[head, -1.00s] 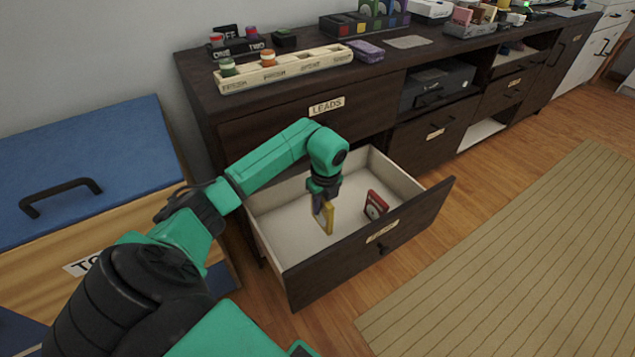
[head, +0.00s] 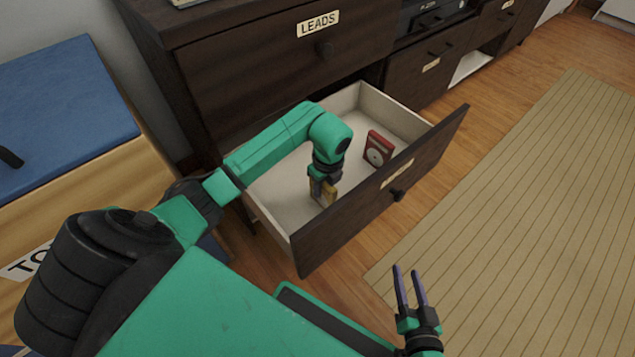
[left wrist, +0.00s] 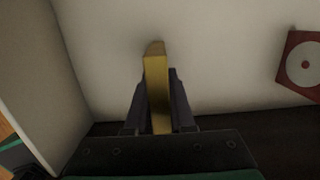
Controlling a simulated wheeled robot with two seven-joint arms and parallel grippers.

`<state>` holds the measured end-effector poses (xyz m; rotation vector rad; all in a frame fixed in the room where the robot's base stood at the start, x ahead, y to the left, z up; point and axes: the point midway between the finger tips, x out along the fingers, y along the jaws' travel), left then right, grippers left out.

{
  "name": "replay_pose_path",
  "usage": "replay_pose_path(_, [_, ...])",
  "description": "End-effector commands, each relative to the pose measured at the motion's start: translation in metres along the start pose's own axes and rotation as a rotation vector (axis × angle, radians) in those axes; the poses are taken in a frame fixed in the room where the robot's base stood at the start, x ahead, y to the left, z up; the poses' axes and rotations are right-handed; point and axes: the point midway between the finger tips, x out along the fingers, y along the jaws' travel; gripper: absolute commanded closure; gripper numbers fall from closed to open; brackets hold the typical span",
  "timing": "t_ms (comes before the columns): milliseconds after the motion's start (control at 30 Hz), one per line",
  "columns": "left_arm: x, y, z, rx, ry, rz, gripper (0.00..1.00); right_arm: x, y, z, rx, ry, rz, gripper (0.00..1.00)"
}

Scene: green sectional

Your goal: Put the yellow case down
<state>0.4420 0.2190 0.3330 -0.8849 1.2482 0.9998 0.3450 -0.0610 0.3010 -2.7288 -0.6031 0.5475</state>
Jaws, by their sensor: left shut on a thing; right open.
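The yellow case (head: 328,191) is upright, on edge, inside the open drawer (head: 283,190). My left gripper (head: 322,182) points down and is shut on it. In the left wrist view the yellow case (left wrist: 156,85) stands between the two dark fingers of my left gripper (left wrist: 157,100), over the pale drawer floor. I cannot tell whether its lower edge touches the floor. My right gripper (head: 411,288) is open and empty, outside the drawer at the lower right, above the wood floor and rug edge.
A red case with a white disc (head: 378,149) stands in the drawer, to the right of the yellow case; it also shows in the left wrist view (left wrist: 302,64). The drawer front (head: 380,190) is close to my left gripper. A blue-topped wooden chest (head: 60,100) stands at left.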

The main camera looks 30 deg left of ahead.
Motion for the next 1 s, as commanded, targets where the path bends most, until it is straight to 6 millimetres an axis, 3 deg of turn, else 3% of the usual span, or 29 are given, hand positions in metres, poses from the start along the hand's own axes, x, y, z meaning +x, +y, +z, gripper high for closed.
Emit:
replay_pose_path(433, [0.002,0.0,0.001,0.0,0.0,-0.001,1.0,0.003,0.0,-0.009,-0.007,0.021,-0.002,0.5])
replay_pose_path(467, [0.002,0.0,0.001,0.0,0.0,-0.001,0.7,0.003,0.0,-0.009,-0.008,0.023,-0.003,0.5])
replay_pose_path(500, [0.002,0.0,0.001,0.0,0.0,-0.001,0.55,0.003,0.0,-0.009,-0.008,0.023,-0.003,0.5])
replay_pose_path(533, [0.002,0.0,0.001,0.0,0.0,-0.001,0.48,0.003,0.0,-0.009,-0.008,0.023,-0.003,0.5])
replay_pose_path(933, [-0.001,0.0,0.001,0.0,0.0,-0.001,0.48,0.003,-0.001,-0.011,-0.006,0.022,-0.003,0.5])
replay_pose_path(967, [-0.003,0.0,0.001,0.0,0.0,-0.001,0.48,0.003,-0.001,-0.01,-0.005,0.019,-0.003,0.5])
replay_pose_path(1000, [-0.017,-0.001,0.002,0.001,-0.002,-0.003,0.48,-0.003,-0.004,-0.009,0.0,-0.011,0.0,0.5])
